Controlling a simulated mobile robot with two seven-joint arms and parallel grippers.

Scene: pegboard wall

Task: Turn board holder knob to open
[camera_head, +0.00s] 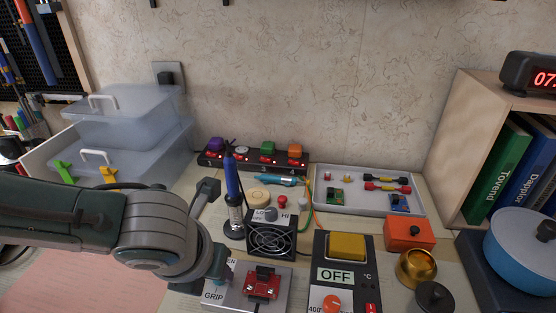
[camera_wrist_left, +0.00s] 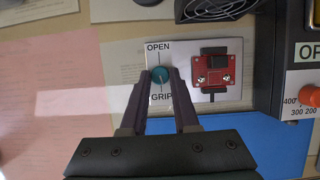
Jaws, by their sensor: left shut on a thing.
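The board holder (camera_head: 240,291) is a light plate at the bottom centre of the head view, with a red circuit board (camera_head: 263,283) held in a dark clamp. In the wrist view the plate (camera_wrist_left: 238,47) carries an OPEN label above and a GRIP label below a round teal knob (camera_wrist_left: 160,75). The red board (camera_wrist_left: 217,71) sits to the knob's right. My left gripper (camera_wrist_left: 160,77) is shut on the teal knob, one finger on each side. The knob's pointer direction cannot be made out. In the head view my left arm hides the knob. My right gripper is not in view.
A black fan box (camera_head: 271,238) and a soldering iron (camera_head: 233,195) stand behind the holder. A heater box marked OFF (camera_head: 335,275) with a yellow top and orange knob is to its right. A pink mat (camera_head: 85,285) lies left, under my arm.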

